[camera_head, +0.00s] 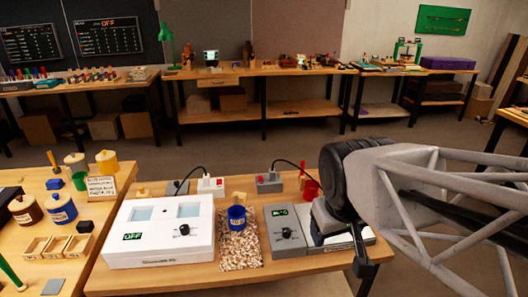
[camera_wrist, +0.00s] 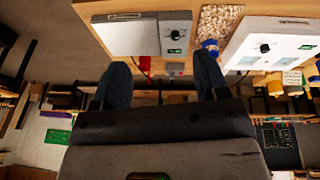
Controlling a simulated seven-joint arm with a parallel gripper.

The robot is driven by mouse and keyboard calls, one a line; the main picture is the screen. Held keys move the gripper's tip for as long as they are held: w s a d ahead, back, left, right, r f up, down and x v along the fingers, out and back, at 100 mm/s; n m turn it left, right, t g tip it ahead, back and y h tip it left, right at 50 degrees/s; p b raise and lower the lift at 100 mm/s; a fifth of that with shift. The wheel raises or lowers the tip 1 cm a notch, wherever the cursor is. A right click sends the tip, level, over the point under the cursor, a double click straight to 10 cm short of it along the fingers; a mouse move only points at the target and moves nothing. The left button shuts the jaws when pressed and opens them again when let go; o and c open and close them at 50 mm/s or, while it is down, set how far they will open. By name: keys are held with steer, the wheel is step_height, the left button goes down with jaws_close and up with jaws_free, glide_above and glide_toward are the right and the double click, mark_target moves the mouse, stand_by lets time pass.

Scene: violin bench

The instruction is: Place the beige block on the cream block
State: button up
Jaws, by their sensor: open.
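I cannot say for sure which items are the beige block and the cream block. A small beige piece (camera_head: 144,191) stands behind the white device on the near bench in the head view. In the head view my arm comes in from the right, with the gripper over the grey device, far from these pieces.
A white device (camera_head: 160,251) with a dial and the grey device (camera_head: 287,235) stand on the near bench. Between them a blue cup (camera_head: 237,217) stands on a speckled mat (camera_head: 240,249). Jars and open wooden compartments (camera_head: 57,246) fill the left bench.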

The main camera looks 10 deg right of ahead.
steer(key=s, duration=0.1)
steer(key=s+m, duration=0.1)
steer(key=s+a, duration=0.1)
steer(key=shift+s+f+g+y, duration=0.25)
steer(key=shift+s+g+y, duration=0.05)
steer(key=shift+g+y, duration=0.1)
steer(key=shift+c, duration=1.1)
steer(key=shift+w, duration=0.2)
